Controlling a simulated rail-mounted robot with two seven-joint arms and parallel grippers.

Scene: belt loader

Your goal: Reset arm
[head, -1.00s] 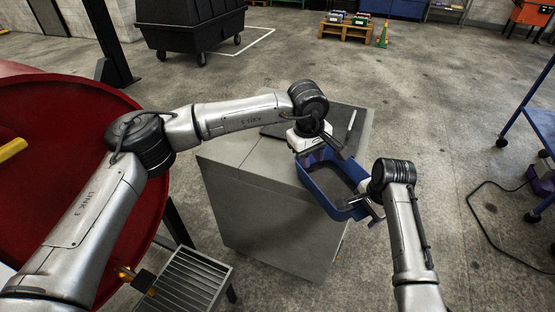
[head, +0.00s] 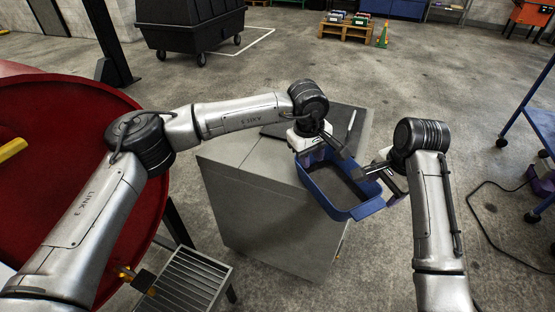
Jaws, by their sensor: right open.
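A blue open-topped bin (head: 330,203) sits over the right edge of a grey cabinet (head: 262,205). My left gripper (head: 325,150) is at the bin's far end, with its fingers at or over the rim. Whether its fingers are closed on the rim is not clear. My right gripper (head: 379,182) is at the bin's right side, with its fingers apart. One finger reaches over the bin's right rim in the picture and the other is outside it. I cannot tell whether they touch the bin.
A dark flat item and a white pen-like object (head: 351,119) lie on the cabinet top. A blue cart frame (head: 530,110) stands at right. Floor behind the cabinet is open.

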